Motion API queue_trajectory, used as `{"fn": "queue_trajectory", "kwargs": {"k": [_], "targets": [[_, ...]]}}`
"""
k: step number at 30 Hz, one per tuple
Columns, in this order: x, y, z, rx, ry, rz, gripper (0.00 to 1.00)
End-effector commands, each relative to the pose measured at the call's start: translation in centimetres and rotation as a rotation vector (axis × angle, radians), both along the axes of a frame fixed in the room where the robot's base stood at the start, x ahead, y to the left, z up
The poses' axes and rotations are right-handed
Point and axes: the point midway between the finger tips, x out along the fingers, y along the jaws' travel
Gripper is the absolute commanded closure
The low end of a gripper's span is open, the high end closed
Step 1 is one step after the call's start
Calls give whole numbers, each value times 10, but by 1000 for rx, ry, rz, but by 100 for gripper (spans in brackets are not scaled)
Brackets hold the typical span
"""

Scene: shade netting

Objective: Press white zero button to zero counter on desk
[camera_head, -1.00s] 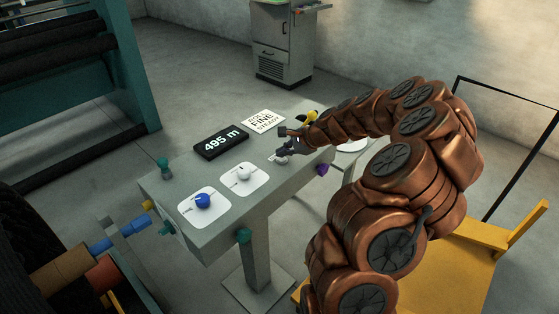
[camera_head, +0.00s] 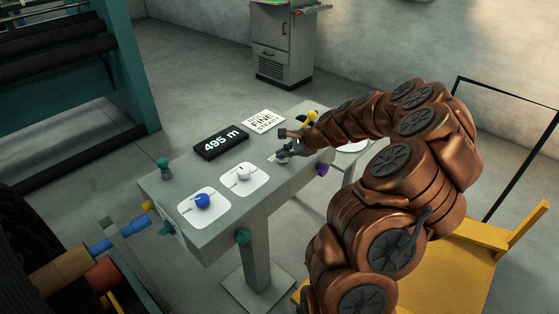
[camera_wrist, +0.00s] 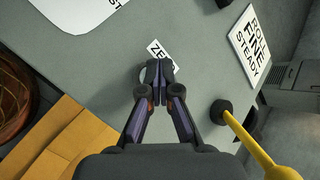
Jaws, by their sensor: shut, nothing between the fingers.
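The grey desk (camera_head: 222,228) carries a black counter display (camera_head: 221,142) reading 495 m. My gripper (camera_head: 284,154) is shut and empty, low over the right part of the desk. In the wrist view my gripper (camera_wrist: 158,70) has its fingertips together beside a small white label (camera_wrist: 157,50) whose visible letters begin "ZE". A pale rounded edge shows just left of the fingertips, probably the zero button (camera_wrist: 142,74); the fingers hide most of it. I cannot tell whether the fingertips touch it.
A blue knob (camera_head: 203,201) and a white knob (camera_head: 243,172) stand on white plates left of my gripper. A sign reading FINE STEADY (camera_head: 263,121) lies behind. A yellow-handled lever (camera_wrist: 250,140) stands close right of my fingers.

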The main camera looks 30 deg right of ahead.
Motion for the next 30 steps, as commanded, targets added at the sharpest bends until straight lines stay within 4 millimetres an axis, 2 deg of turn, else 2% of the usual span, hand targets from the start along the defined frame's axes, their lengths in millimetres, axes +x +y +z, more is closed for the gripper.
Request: {"fn": "queue_trajectory", "kwargs": {"k": [19, 30], "targets": [[0, 0, -3, 0, 0, 0, 100], [0, 0, 12, 0, 1, 1, 100]]}}
